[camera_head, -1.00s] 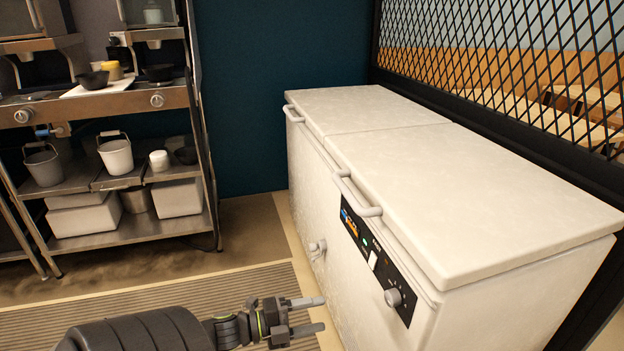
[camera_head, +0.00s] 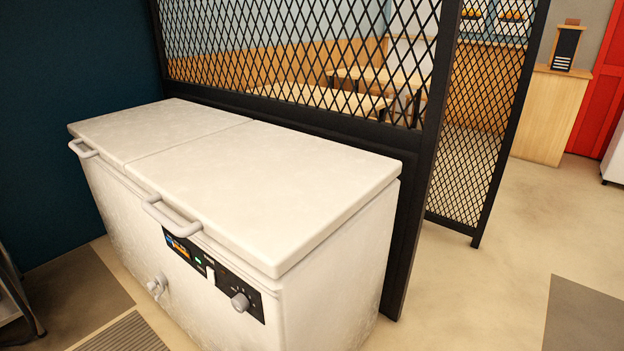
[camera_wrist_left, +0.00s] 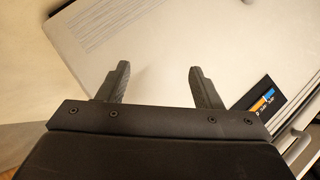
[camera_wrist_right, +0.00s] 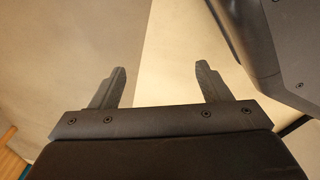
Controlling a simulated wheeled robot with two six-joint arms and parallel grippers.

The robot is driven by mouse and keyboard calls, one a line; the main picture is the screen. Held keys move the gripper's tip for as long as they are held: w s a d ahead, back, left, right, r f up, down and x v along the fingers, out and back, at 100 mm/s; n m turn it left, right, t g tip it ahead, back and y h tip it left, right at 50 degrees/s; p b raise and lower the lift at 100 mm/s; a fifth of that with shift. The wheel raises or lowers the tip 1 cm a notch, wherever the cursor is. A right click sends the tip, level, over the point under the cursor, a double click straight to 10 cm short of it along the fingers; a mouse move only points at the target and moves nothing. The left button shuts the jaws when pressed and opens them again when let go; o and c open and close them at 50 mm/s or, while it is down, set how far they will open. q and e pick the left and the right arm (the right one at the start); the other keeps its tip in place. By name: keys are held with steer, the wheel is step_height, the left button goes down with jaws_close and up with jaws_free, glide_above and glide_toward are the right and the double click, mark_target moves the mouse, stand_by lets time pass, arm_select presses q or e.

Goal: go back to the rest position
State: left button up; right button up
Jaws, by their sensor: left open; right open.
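My left gripper (camera_wrist_left: 157,85) shows in the left wrist view with its two fingers apart and nothing between them. The front of the white chest freezer (camera_wrist_left: 130,40) lies beyond its fingers. My right gripper (camera_wrist_right: 162,85) shows in the right wrist view, open and empty, over bare pale floor (camera_wrist_right: 180,50). Neither gripper shows in the head view. The white chest freezer (camera_head: 240,180) stands at the left and middle of the head view, with both lids shut.
A black mesh partition (camera_head: 300,50) stands right behind the freezer and ends in a post at its right. Open beige floor (camera_head: 500,270) lies to the right. A wooden counter (camera_head: 550,110) and a red door (camera_head: 608,100) are at the far right.

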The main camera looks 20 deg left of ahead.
arm_select(q)
steer(key=s+d+f+n+g+h, duration=0.1)
steer(key=s+d+f+n+g, duration=0.9)
steer(key=s+d+f, duration=0.8)
steer(key=s+a+r+m+p, duration=0.1)
steer(key=s+r+p, duration=0.4)
steer(key=p, duration=0.7)
steer(key=shift+s+a+r, duration=0.3)
steer(key=shift+a+r, duration=0.25)
steer(key=shift+r, duration=0.35)
arm_select(e)
steer(key=s+r, duration=0.4)
steer(key=r, duration=0.4)
steer(key=shift+a+r, duration=0.25)
steer(key=shift+r, duration=0.15)
